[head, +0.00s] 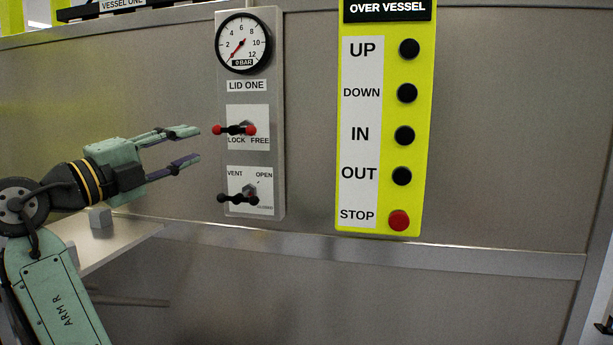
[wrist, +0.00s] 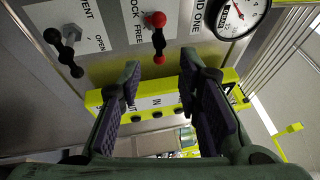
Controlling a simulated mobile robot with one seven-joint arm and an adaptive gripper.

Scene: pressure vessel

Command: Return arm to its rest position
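My gripper (head: 190,145) is at the left of the head view, pointing right toward the lid panel. Its two fingers are apart and nothing is between them. The wrist view also shows the open fingers (wrist: 160,88). My arm is bent and reaches up from the lower left. The fingertips are close to the red-ended LOCK/FREE lever (head: 234,130), which lies about level. I cannot tell from the head view whether they touch it. In the wrist view that lever (wrist: 157,38) is beyond the fingers and apart from them.
The grey LID ONE panel (head: 278,150) carries a pressure gauge (head: 243,43) and a black VENT/OPEN lever (head: 238,198). A yellow button panel (head: 428,150) with a red STOP button (head: 399,220) is to the right. A pale shelf (head: 125,235) with a small grey block (head: 100,217) lies below my gripper.

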